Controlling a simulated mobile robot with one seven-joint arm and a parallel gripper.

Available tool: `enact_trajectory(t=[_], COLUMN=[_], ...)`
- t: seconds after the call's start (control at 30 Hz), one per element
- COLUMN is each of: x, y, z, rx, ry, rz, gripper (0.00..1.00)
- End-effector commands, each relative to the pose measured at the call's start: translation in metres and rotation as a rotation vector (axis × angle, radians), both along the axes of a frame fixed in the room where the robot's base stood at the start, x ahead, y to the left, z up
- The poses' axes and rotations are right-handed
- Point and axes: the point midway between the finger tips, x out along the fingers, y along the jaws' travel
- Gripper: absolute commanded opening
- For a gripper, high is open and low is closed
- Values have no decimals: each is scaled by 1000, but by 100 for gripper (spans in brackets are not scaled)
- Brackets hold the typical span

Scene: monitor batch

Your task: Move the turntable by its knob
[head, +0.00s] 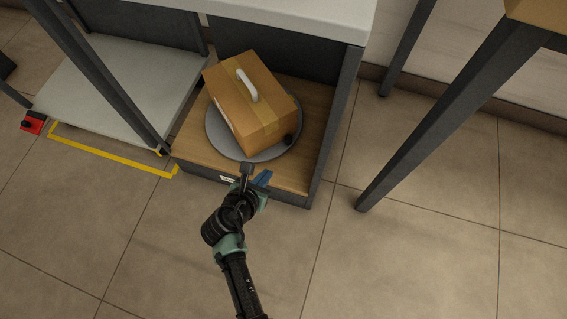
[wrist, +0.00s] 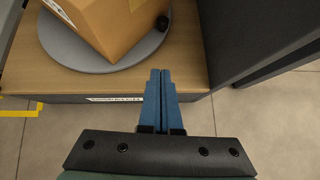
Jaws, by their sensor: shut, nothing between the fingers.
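The round grey turntable (head: 224,139) lies on a wooden shelf board and carries a brown cardboard box with a white handle. Its dark round knob (head: 288,139) sits near the right front edge; it also shows in the wrist view (wrist: 162,22) beside the box. The turntable's front rim (wrist: 110,68) shows in the wrist view too. My gripper (head: 265,177) is in front of the board's front edge, apart from the knob. In the wrist view its blue fingers (wrist: 160,72) are together with nothing between them, pointing toward the knob from the near side.
The cardboard box (head: 246,98) covers most of the turntable. The wooden board (head: 291,177) has a dark front edge with a white label. A dark upright panel (wrist: 232,40) stands right of it. A white platform (head: 120,85) is at left. The tiled floor in front is clear.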

Motion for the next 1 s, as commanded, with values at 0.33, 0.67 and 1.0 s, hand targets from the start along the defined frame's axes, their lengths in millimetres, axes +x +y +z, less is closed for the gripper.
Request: enact_trajectory(t=[0.33, 0.67, 1.0], x=[26, 63, 99], y=[-11, -27, -42], z=[-29, -66, -69], rx=[0, 0, -1], ry=[-6, -4, -5], rz=[-3, -4, -3], gripper=[0, 0, 0])
